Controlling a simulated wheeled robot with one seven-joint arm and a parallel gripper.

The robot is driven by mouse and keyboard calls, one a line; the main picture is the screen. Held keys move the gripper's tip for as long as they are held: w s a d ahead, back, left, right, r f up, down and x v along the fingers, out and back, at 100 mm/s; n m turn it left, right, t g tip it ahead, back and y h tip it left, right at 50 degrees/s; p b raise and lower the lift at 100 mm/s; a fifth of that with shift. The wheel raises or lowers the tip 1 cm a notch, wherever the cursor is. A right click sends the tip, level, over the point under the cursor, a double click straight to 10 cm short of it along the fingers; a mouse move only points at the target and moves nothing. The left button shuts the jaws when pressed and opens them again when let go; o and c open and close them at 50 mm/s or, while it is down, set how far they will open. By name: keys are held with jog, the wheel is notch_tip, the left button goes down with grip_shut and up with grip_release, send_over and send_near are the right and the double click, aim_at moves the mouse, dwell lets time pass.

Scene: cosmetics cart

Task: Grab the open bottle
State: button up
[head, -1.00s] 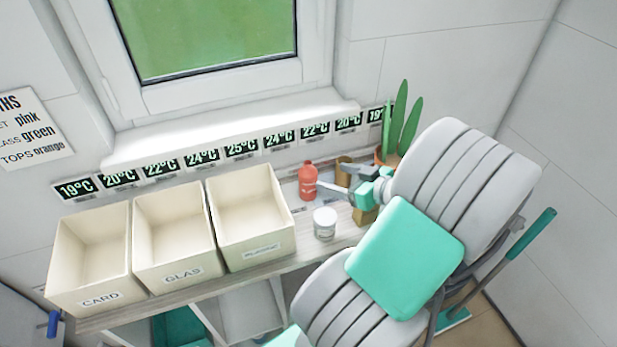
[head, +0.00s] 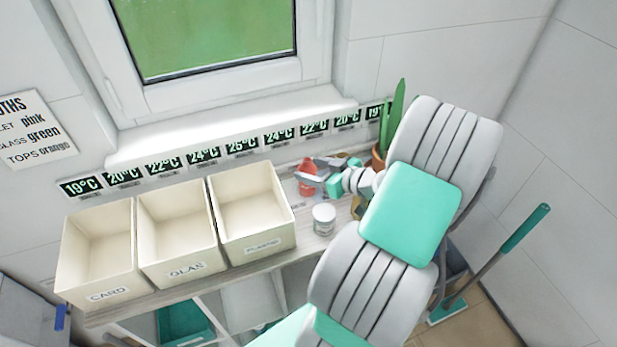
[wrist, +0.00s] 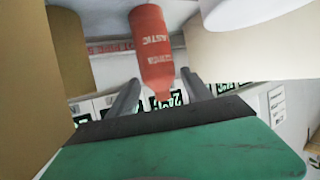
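A red bottle (head: 308,163) stands on the cart top by the wall, partly covered by my gripper (head: 312,171) in the head view. In the wrist view the red bottle (wrist: 152,45) appears upside down, with white lettering reading PLASTIC. Its narrow end lies between the two grey fingers of my gripper (wrist: 160,80). The fingers are apart, with a gap seen on each side of the bottle. I cannot tell whether the bottle has a cap.
A white jar (head: 324,219) stands in front of the bottle. Cream bins labelled CARD (head: 108,294), GLAS (head: 186,268) and PLASTIC (head: 264,245) stand to the left. A potted plant (head: 396,115) is at the right. A brown object (wrist: 72,50) is close by in the wrist view.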

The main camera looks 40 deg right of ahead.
grip_shut()
dwell(0.4)
